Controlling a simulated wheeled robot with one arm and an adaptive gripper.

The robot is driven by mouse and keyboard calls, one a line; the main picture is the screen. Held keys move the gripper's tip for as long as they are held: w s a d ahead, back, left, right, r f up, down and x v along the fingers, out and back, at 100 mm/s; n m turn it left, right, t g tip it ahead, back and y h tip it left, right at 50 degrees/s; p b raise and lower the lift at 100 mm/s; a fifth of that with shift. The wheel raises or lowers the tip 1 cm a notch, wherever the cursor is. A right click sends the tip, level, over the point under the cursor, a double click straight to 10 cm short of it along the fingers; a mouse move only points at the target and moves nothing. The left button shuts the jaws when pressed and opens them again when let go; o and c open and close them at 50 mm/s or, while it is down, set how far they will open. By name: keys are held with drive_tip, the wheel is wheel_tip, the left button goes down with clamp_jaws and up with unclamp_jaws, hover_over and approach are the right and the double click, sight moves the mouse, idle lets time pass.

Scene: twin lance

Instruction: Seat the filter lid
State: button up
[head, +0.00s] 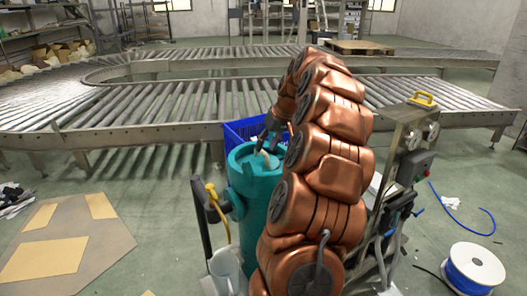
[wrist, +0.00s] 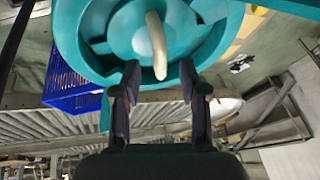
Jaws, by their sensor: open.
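The teal filter housing (head: 258,205) is an upright cylinder left of my copper arm. The teal lid (head: 247,157) lies at its top, and a pale handle (head: 265,158) stands up from it. In the wrist view the round lid (wrist: 112,32) shows inside the wider teal rim (wrist: 66,38), with the handle (wrist: 156,45) across its middle. I cannot tell whether the lid sits fully down. My gripper (wrist: 159,68) is open, its fingers on either side of the handle's near end with gaps to both. My arm hides the housing's right side in the head view.
A blue crate (head: 238,131) stands behind the housing. A roller conveyor (head: 180,105) runs across the back. A white jug (head: 226,268) and a yellow-handled post (head: 212,196) are close on the left. A metal machine (head: 412,140) stands right. A blue cable spool (head: 473,270) lies on the floor.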

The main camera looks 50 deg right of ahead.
drive_tip(key=v, duration=0.8)
idle(0.4)
